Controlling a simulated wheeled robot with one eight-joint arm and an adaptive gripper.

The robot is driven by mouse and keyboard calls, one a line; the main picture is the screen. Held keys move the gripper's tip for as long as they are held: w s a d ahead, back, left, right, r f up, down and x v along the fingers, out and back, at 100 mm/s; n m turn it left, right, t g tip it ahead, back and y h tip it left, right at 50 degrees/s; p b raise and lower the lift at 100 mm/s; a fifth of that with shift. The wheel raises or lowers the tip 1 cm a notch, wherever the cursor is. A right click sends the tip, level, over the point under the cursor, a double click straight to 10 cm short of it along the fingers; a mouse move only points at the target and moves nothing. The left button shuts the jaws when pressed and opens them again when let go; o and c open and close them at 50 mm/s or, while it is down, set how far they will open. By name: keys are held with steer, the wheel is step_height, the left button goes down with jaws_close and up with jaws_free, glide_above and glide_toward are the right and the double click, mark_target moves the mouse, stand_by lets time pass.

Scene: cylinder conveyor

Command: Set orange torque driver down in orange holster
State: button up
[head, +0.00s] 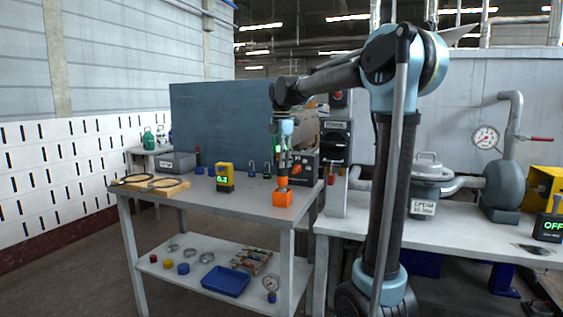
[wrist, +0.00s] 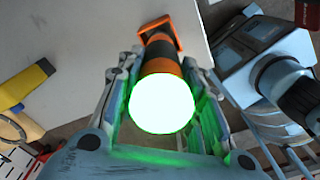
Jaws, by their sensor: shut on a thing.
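My gripper (head: 283,158) is shut on the torque driver, pointing down at the right end of the grey workbench. In the wrist view my gripper (wrist: 166,75) has its fingers on both sides of the torque driver (wrist: 165,66), which shows a dark and orange body and a bright white-glowing end. The orange holster (head: 282,198) is a small block on the bench's front right corner, right below the gripper. In the wrist view the holster (wrist: 160,27) shows as an orange frame at the driver's far end. I cannot tell how deep the driver's tip sits in it.
A yellow meter (head: 225,178) stands on the workbench (head: 200,200) left of the holster. A dark control box (head: 304,168) and small padlocks stand behind it. A blue tray (head: 226,281) lies on the lower shelf. A second bench (head: 450,240) is at right.

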steer(key=shift+f, duration=1.5)
steer(key=o, duration=1.3)
steer(key=shift+o, duration=0.2)
